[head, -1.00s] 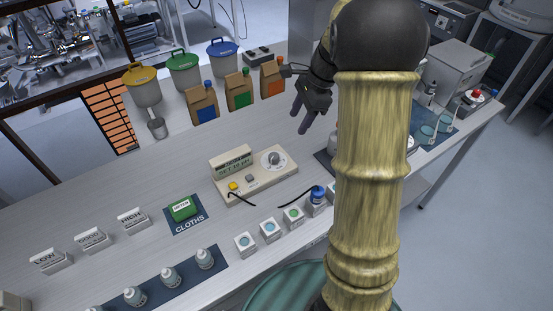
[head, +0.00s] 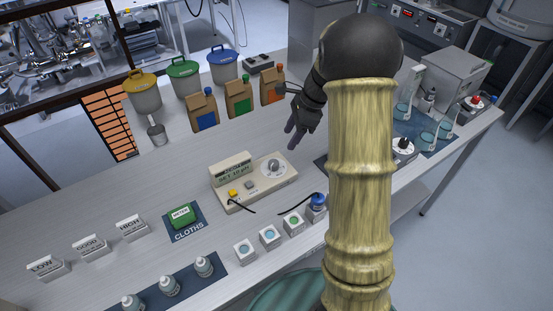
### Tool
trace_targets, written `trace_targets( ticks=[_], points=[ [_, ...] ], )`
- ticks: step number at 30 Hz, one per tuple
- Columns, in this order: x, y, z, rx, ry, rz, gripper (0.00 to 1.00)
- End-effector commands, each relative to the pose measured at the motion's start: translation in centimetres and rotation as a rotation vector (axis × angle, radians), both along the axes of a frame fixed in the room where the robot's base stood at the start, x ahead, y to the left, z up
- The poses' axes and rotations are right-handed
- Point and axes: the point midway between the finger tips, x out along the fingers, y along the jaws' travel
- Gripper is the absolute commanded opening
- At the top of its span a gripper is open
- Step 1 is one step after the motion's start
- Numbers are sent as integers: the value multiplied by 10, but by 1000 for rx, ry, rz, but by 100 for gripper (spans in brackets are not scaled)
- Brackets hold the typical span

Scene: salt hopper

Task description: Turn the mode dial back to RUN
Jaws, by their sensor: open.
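The mode dial (head: 274,167) is a round knob on a pale plate at the right end of a beige meter (head: 256,188) on the bench. The meter's greenish display shows a line of text that seems to read SET 10 µH or similar. The dial's labels are too small to read. My gripper (head: 294,138) is open and empty, fingers pointing down, above the bench just behind and to the right of the dial, apart from it. My arm hides part of the bench to the right.
A green cloth pack (head: 181,215) lies left. Glassware (head: 427,140) stands far right.

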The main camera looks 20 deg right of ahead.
Motion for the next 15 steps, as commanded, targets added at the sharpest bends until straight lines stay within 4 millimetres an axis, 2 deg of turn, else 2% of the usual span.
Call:
trace_targets(
  ticks=[15],
  points=[
    [4,35,-85,1,4,1,52]
  ],
)
